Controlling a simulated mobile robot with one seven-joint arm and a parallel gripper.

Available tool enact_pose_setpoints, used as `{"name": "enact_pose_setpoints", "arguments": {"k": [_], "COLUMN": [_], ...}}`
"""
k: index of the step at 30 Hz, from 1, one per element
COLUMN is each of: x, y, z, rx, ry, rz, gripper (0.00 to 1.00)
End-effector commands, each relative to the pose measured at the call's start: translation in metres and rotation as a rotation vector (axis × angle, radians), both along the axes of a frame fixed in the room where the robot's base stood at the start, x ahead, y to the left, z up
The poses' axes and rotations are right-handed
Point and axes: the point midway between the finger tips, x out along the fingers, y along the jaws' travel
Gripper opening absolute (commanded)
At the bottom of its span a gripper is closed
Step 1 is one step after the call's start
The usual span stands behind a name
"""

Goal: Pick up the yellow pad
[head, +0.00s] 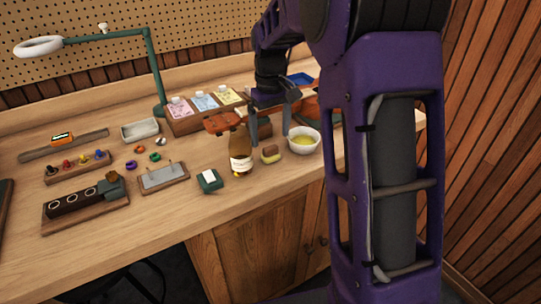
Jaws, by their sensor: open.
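The yellow pad (271,154) is small, with a dull yellow body and a darker brown part. It lies on the wooden workbench near the front edge, between a bottle and a white bowl. My gripper (270,130) points down above and slightly behind the pad in the head view. Its fingers are apart, with nothing seen held between them. The pad is in plain view, and the gap between it and the fingertips is hard to judge.
An amber bottle (240,150) stands just left of the pad, and a white bowl (304,148) with yellowish contents is close on its right. A green box (210,180) sits front left. The front bench edge is near.

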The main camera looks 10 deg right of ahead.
Motion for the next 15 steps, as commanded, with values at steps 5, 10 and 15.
{"name": "enact_pose_setpoints", "arguments": {"k": [5,10,15], "x": [-0.001,-0.001,0.0], "y": [0.0,0.0,0.0], "z": [-0.032,-0.05,-0.053], "rx": [0.0,0.0,0.0], "ry": [0.004,0.003,0.001], "rz": [0.0,0.0,0.0], "gripper": [0.97,0.97,0.97]}}
